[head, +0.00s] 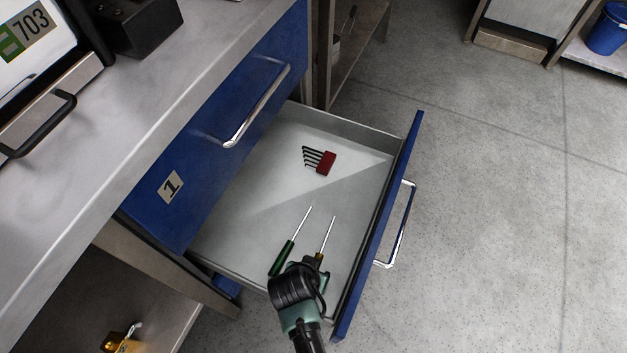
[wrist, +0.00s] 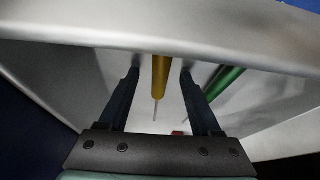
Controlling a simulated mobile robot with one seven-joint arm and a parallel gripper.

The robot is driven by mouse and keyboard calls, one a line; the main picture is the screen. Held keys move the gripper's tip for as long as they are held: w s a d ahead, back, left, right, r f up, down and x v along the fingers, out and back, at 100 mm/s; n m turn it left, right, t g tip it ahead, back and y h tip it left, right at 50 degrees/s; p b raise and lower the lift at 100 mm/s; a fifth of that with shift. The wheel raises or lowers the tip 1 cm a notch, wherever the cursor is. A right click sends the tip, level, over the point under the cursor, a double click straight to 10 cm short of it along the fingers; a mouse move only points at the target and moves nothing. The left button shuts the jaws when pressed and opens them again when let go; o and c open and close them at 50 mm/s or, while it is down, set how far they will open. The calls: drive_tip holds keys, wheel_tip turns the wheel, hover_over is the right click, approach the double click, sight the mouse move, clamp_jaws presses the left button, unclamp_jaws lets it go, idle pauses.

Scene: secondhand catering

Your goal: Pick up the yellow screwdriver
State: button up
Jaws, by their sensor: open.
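The yellow screwdriver (wrist: 160,78) shows in the wrist view between the two fingers of my open gripper (wrist: 161,73), with its shaft pointing down in the picture. The fingers appear apart from it on both sides. In the head view its shaft and a bit of its handle (head: 320,255) show inside the open drawer (head: 350,205), and the rest is hidden behind my gripper and wrist. A green screwdriver (head: 282,258) lies to its left in the head view, and it shows right of my fingers in the wrist view (wrist: 228,78).
A red hex key set (head: 326,162) lies farther back in the drawer. The drawer's blue front (head: 377,230) with its chrome handle (head: 402,225) stands to the right. A closed blue drawer (head: 235,120) and the counter (head: 150,110) are at the left. The drawer's middle is clear.

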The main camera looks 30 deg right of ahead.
clamp_jaws()
idle(0.5)
